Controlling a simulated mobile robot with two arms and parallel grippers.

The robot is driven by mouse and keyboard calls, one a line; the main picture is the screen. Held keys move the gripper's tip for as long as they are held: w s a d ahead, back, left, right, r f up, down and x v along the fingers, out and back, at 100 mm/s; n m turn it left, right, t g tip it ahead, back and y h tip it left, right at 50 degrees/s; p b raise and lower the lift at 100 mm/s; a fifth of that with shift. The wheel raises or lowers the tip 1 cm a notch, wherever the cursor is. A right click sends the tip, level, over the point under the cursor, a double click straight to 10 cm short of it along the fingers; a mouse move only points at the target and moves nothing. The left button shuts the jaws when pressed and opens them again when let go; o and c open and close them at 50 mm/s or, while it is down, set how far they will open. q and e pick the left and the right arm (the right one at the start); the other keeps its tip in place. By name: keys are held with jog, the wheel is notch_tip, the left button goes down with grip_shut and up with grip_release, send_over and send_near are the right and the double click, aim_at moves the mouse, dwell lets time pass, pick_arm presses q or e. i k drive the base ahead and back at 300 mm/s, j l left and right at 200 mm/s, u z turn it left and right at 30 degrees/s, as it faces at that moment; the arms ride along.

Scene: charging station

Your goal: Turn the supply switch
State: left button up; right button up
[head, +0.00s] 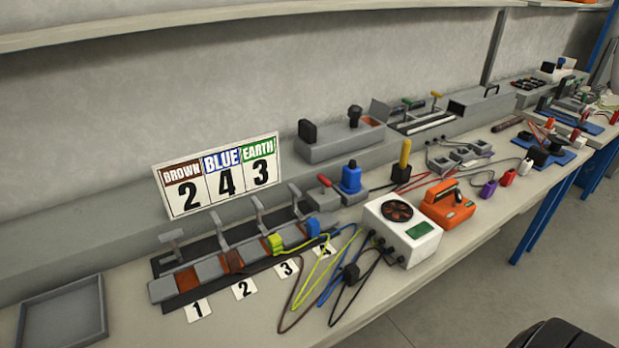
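I cannot tell for sure which part is the supply switch. A grey box with a red lever (326,188) stands mid-bench, beside a blue plug-like block (351,178). Behind it, a longer grey box (340,143) carries two black knob-like parts. A terminal strip (210,268) with upright levers lies in front. A brown connector (232,262) is at position 2, a yellow-green one (275,243) at 3 and a blue one (313,228) at 4. Their leads run loosely toward a white fan box (402,228).
A card (219,176) reads brown 2, blue 4, earth 3. An empty grey tray (62,312) lies at the left. An orange unit (447,205) stands right of the fan box. Loose cables cover the front middle. More tools and leads crowd the bench to the right.

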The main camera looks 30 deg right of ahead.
aim_at(326, 183)
jog(key=z, duration=1.1)
